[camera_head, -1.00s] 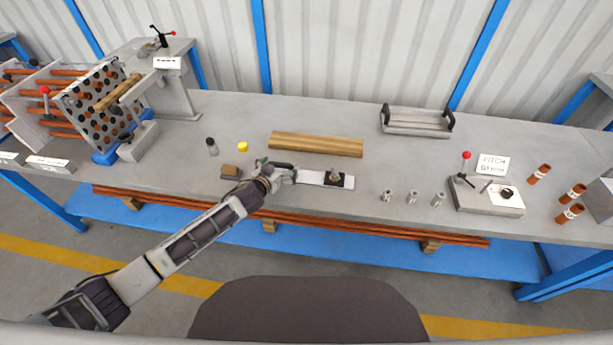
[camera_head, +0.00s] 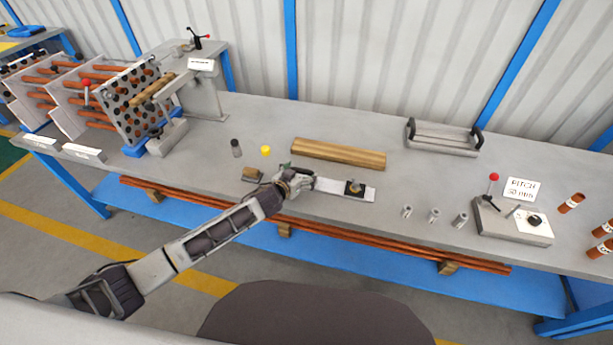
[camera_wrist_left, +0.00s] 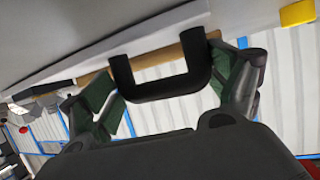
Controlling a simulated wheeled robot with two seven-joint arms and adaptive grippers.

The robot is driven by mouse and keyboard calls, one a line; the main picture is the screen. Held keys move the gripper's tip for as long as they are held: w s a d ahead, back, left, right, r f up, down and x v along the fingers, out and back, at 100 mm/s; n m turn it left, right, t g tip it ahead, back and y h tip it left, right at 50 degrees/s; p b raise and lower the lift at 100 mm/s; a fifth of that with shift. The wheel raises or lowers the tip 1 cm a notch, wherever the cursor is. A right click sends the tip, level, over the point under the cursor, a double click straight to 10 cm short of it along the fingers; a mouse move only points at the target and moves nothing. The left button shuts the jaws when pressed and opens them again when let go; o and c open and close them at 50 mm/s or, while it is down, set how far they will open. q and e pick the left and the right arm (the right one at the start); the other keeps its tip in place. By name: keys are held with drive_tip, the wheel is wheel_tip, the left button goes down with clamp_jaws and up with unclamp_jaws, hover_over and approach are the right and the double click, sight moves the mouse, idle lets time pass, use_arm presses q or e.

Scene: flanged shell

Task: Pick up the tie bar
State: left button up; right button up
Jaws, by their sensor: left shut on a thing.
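My left gripper (camera_head: 309,183) is low over the bench at the left end of a flat white plate (camera_head: 330,186). In the left wrist view a black U-shaped handle (camera_wrist_left: 160,88) sits between its green-padded fingers (camera_wrist_left: 165,85), which are shut on it. A black block with a knob (camera_head: 354,188) stands on the plate's right part. A long tan bar (camera_head: 338,154) lies behind the gripper, apart from it in the head view. My right gripper is not in view.
A yellow cap (camera_head: 265,151), a dark cylinder (camera_head: 236,148) and a small brown block (camera_head: 252,175) are left of the gripper. Several metal sleeves (camera_head: 433,215) stand to the right.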

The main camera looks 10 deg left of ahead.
use_arm(q)
wheel_tip(320, 180, up, 10)
drive_tip(key=shift+r+p, duration=0.1)
drive_tip(key=shift+p, duration=0.3)
idle(0.7)
